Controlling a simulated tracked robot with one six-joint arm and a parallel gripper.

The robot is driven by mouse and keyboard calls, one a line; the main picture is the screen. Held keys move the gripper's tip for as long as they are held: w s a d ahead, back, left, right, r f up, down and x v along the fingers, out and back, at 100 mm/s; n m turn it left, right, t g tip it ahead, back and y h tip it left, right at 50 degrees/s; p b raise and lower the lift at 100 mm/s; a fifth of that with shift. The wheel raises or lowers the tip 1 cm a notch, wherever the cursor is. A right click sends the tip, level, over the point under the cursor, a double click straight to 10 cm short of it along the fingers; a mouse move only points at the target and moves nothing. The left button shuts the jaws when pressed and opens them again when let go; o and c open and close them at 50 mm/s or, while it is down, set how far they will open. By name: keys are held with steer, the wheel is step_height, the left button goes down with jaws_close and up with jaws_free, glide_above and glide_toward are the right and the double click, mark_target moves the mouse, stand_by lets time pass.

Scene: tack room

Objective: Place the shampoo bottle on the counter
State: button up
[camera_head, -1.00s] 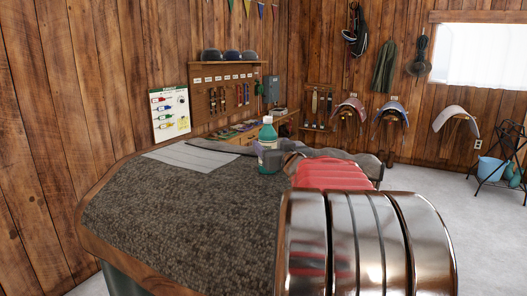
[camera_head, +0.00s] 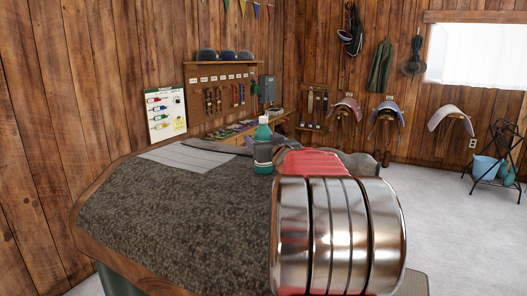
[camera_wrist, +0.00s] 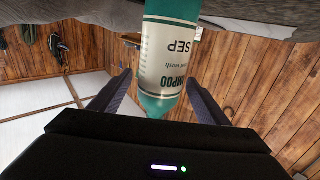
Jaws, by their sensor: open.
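The shampoo bottle (camera_head: 263,150), teal and white, stands upright at the far end of the dark speckled counter (camera_head: 180,205). In the wrist view the bottle (camera_wrist: 167,55) appears upside down, with its lettered label facing me and its base cut off by the top edge. My gripper (camera_wrist: 160,77) is open, with one dark finger on each side of the bottle's cap end. Clear gaps show between the fingers and the bottle. In the head view my arm mostly hides the gripper.
A pale sheet (camera_head: 187,157) lies on the counter left of the bottle. A crumpled grey cloth (camera_head: 355,160) lies behind my arm. A tool board (camera_head: 225,97) and a colourful poster (camera_head: 166,112) are on the wall. The near counter is bare.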

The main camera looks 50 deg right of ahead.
steer(key=shift+w, duration=0.15)
steer(key=shift+c, duration=0.7)
steer(key=shift+r, duration=0.1)
steer(key=c, duration=1.6)
steer(key=shift+r, duration=5)
